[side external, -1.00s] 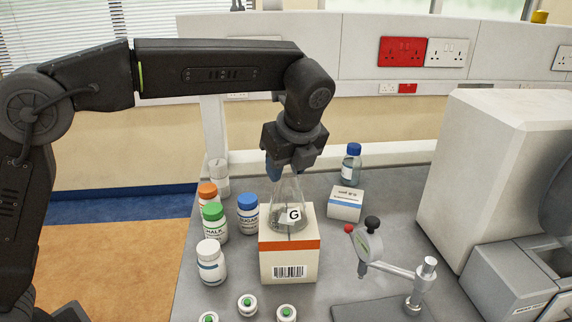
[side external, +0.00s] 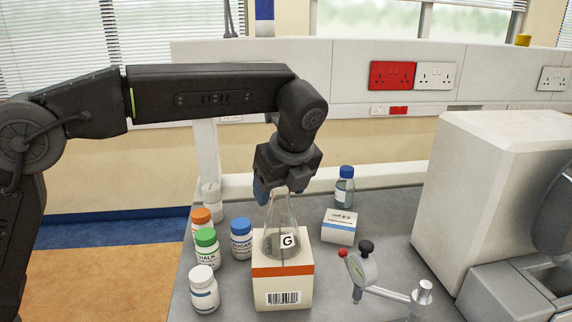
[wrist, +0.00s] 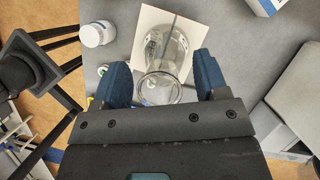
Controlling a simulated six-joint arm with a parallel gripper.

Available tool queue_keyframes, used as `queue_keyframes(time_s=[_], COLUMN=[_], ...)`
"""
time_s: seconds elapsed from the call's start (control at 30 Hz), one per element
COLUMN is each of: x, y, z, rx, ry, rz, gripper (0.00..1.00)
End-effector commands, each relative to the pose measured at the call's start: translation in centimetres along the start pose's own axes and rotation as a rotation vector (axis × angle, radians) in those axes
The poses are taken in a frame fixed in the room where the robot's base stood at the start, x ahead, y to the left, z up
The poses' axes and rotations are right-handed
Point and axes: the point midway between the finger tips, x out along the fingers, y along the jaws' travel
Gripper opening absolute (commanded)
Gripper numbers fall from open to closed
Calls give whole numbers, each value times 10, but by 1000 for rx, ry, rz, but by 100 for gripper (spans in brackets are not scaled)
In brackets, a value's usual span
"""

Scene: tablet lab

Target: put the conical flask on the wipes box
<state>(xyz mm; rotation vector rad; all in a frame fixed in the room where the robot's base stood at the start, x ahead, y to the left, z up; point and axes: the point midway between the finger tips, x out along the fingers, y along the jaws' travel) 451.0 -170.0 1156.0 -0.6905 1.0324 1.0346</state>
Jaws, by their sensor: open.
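The clear conical flask (side external: 283,236), marked with a "G" label, stands upright on top of a white box (side external: 283,292) with an orange band and a barcode. My gripper (side external: 280,192) points down over the flask's neck. In the wrist view, my gripper's blue fingers (wrist: 163,80) are open on either side of the flask's mouth (wrist: 160,90), with visible gaps. The box top (wrist: 148,18) shows beneath the flask.
Bottles with white (side external: 203,290), green (side external: 207,246), orange (side external: 200,221) and blue (side external: 241,240) caps stand left of the box. A small white-blue carton (side external: 340,227), blue-capped bottle (side external: 345,188) and gauge stand (side external: 368,275) are right. A large grey machine (side external: 480,200) stands far right.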

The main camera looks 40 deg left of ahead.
Motion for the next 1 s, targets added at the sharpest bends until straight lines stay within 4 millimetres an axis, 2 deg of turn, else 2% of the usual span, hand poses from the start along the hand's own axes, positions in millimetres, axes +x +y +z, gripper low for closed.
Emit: queue_keyframes(time_s=[0.23, 0.4, 0.67, 1.0], x=[-54, -84, -107, -112], y=[-1, 0, 0, 3], z=[-1, -1, 0, 3], rx=[1, 2, 1, -19], ry=[1, 1, 0, 4], rz=[-8, -4, -2, -5], gripper=[67, 67, 67, 67])
